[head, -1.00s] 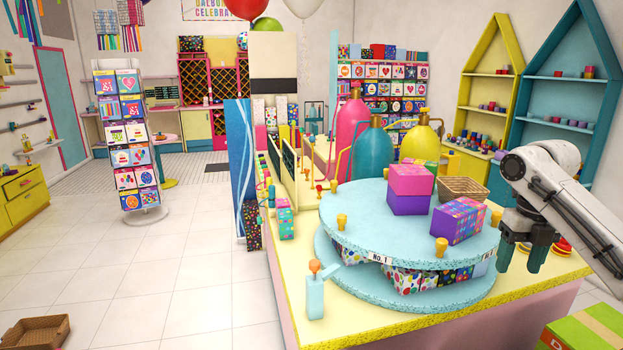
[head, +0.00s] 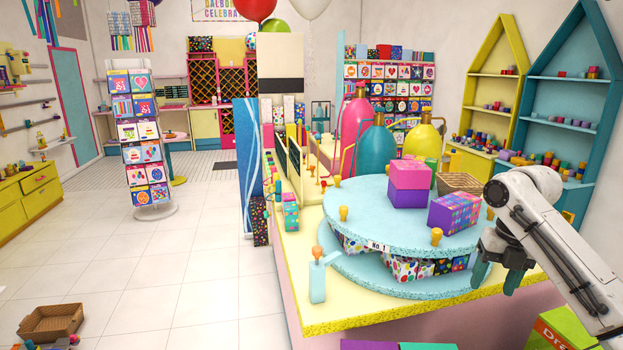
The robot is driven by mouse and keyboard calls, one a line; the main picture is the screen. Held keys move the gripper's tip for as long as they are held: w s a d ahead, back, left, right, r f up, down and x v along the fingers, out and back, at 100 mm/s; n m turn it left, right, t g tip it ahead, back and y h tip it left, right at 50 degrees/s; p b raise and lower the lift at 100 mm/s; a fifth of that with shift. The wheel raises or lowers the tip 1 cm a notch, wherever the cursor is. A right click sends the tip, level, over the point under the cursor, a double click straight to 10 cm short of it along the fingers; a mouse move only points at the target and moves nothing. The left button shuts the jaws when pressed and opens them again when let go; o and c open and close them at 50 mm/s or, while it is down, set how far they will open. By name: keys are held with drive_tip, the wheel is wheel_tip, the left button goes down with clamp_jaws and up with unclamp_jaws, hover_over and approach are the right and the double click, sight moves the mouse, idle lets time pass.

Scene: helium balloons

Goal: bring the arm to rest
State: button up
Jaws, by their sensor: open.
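My gripper (head: 496,277) is at the right, in front of the right side of the round blue two-tier stand (head: 375,232). Its two teal fingers point down and stand apart, with nothing seen between them. My white arm reaches in from the right edge. The stand's upper disc holds a pink and purple box stack (head: 409,184), a patterned purple box (head: 453,212) and a wicker basket (head: 458,183). The gripper overlaps the stand's right edge in the picture; I cannot tell whether they touch.
The stand sits on a yellow counter (head: 340,318). Gas cylinders (head: 376,150) stand behind it. A green box (head: 562,333) is low at the right, below my arm. A card rack (head: 142,145) and a brown crate (head: 50,322) are at the left. The tiled floor between them is clear.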

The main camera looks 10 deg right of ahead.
drive_tip(key=a+f+m+t+y, duration=0.15)
drive_tip(key=a+f+m, duration=0.45)
drive_tip(key=a+f, duration=0.6)
drive_tip(key=s+a+f+m, duration=0.3)
drive_tip(key=s+a+m, duration=0.1)
drive_tip(key=s+a+f+m+y, duration=0.1)
drive_tip(key=s+a+f+m, duration=0.2)
drive_tip(key=s+a+m, duration=0.1)
drive_tip(key=s+a+f+m, duration=0.4)
drive_tip(key=s, duration=0.2)
drive_tip(key=shift+s, duration=0.15)
drive_tip(key=s+d+f+m+g+h, duration=0.1)
drive_tip(key=s+d+f+m+h, duration=0.15)
drive_tip(key=s+m, duration=0.7)
drive_tip(key=s+d+f+m+h, duration=0.15)
drive_tip(key=s+d+m, duration=0.25)
drive_tip(key=s, duration=1)
wheel_tip(320, 180, down, 6)
drive_tip(key=b, duration=0.5)
drive_tip(key=shift+s+y+b, duration=0.15)
drive_tip(key=shift+y+b, duration=0.15)
drive_tip(key=shift+y, duration=0.05)
